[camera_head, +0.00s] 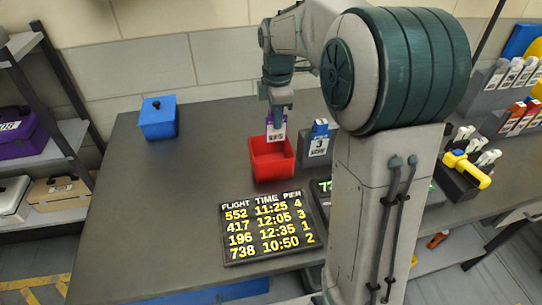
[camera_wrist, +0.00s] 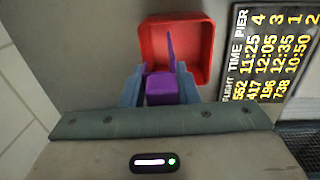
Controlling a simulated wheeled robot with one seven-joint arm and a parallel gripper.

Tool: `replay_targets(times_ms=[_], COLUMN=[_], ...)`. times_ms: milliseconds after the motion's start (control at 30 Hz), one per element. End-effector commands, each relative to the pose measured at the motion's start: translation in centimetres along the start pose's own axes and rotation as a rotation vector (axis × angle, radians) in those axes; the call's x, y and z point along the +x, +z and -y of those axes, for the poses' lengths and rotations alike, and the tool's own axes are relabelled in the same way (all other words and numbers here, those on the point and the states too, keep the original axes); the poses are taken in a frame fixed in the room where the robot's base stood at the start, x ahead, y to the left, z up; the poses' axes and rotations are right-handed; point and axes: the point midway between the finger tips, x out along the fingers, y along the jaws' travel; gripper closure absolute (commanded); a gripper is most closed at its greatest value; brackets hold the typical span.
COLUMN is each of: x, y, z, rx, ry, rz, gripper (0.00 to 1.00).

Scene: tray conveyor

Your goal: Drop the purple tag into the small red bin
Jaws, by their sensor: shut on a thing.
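The purple tag (camera_head: 277,131) hangs from my gripper (camera_head: 276,108) above the small red bin (camera_head: 272,172) in the head view. The tag has a white printed label. In the wrist view, my gripper (camera_wrist: 160,88) is shut on the purple tag (camera_wrist: 162,90), with a finger on each side of it. The open red bin (camera_wrist: 192,27) shows just beyond the tag, and the tag's thin upper part overlaps the bin's opening in that view. The exact height of the tag over the bin is hard to tell. The bin looks empty in the wrist view.
A flight board (camera_head: 268,228) lies in front of the bin. A grey holder (camera_head: 320,149) with a blue tag stands right of the bin. A blue box (camera_head: 158,118) sits at the back left. The table between the blue box and the red bin is clear.

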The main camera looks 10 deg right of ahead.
Motion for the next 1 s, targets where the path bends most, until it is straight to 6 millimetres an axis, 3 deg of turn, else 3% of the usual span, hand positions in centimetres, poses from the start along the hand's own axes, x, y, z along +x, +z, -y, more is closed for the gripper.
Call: replay_targets(times_ms=[433, 800, 833, 900, 1000], x=[5.1, 5.5, 5.5, 5.5, 5.5], y=[-0.3, -0.2, -0.2, -0.2, -0.2], z=[0.5, 0.5, 0.5, 0.5, 0.5], rx=[-0.005, -0.004, -0.004, -0.004, -0.004], ry=[-0.001, 0.000, 0.000, 0.000, 0.000], rz=[-0.001, 0.000, 0.000, 0.000, 0.000], gripper=[0.95, 0.95, 0.67, 0.47, 0.47])
